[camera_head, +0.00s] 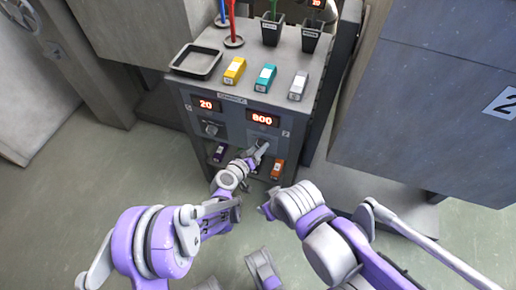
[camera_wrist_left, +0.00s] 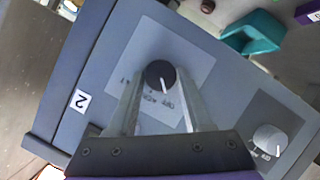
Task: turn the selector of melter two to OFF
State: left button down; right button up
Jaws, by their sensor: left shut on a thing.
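The cabinet (camera_head: 232,128) has two red displays, "20" on the left and "800" on the right. Below the "800" display (camera_head: 262,119), my left gripper (camera_head: 262,146) reaches the panel and mostly hides the selector of melter two. In the left wrist view this selector (camera_wrist_left: 160,74) is a dark round knob with a white pointer line, beside the "2" label (camera_wrist_left: 80,100). My left gripper's fingers (camera_wrist_left: 160,85) are shut on it. The pointer points down in that view, toward small print I cannot fully read. My right gripper (camera_head: 268,208) hangs away from the panel; its fingers are unclear.
The other selector (camera_head: 211,128) is under the "20" display. Yellow (camera_head: 235,71), teal (camera_head: 265,78) and grey (camera_head: 298,85) blocks, a dark tray (camera_head: 196,61) and black cups (camera_head: 271,30) stand on top. Purple and orange items sit on the shelf below. A large grey cabinet (camera_head: 430,110) stands right.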

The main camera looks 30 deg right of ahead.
pick_arm(q)
jog(key=shift+c, duration=1.6)
grip_release()
jog(key=p+v, duration=0.1)
jog(key=v, duration=1)
jog(key=shift+w, duration=0.1)
